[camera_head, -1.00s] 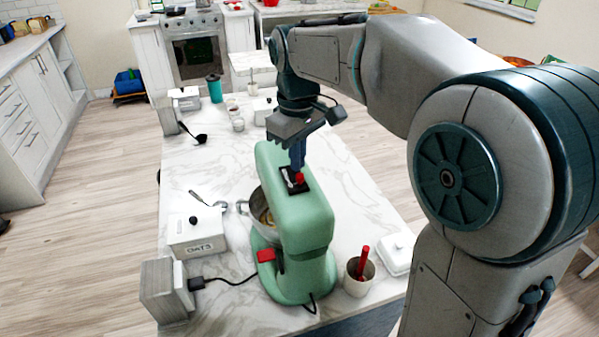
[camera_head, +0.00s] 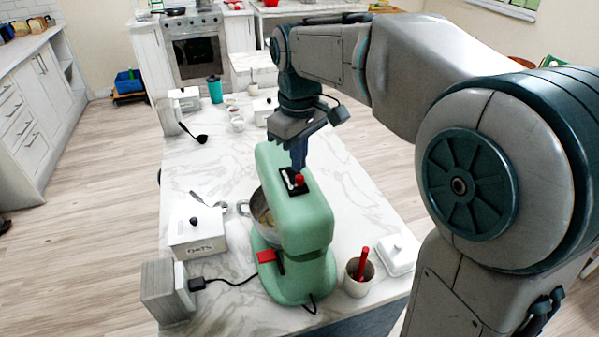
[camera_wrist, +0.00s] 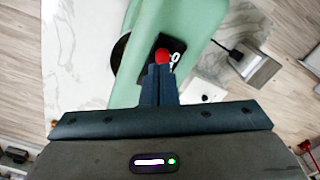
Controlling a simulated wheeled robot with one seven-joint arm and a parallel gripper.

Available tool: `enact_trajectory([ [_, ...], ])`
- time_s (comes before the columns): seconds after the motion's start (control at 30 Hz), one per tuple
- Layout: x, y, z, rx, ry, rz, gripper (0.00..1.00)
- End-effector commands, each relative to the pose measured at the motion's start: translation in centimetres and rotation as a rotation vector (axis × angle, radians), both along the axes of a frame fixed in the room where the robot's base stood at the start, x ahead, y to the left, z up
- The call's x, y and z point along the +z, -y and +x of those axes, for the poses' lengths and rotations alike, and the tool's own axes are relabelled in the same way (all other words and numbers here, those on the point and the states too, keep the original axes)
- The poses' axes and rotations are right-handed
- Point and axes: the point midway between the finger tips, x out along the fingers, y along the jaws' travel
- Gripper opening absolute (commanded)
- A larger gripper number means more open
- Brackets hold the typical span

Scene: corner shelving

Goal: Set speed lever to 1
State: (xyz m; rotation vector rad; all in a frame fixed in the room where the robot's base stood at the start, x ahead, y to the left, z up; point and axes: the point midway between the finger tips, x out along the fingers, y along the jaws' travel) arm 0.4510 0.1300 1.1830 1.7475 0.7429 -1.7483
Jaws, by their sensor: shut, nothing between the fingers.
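A green stand mixer (camera_head: 298,222) stands on the marble counter. On its top is a black plate with a red-knobbed speed lever (camera_head: 299,180); the red knob (camera_wrist: 162,55) also shows in the wrist view, with white markings on the plate beside it. My gripper (camera_head: 297,166) points down at the plate, its fingers together and empty. In the wrist view the fingertips (camera_wrist: 159,68) are right against or just beside the red knob; I cannot tell whether they touch. A second red lever (camera_head: 270,257) is on the mixer's lower side. A metal bowl (camera_head: 260,209) sits under the mixer head.
A white lidded box (camera_head: 197,235) and a grey block with a plugged cord (camera_head: 165,290) are left of the mixer. A cup with a red handle (camera_head: 359,277) and a white lidded dish (camera_head: 398,255) are right.

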Motion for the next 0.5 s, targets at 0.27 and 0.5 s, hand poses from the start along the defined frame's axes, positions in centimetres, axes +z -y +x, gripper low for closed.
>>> enact_trajectory([
  [0.27,2.7,0.0,0.0,0.0,0.001,0.0,0.0],
  [0.5,4.2,0.0,0.0,0.0,0.0,0.0,0.0],
])
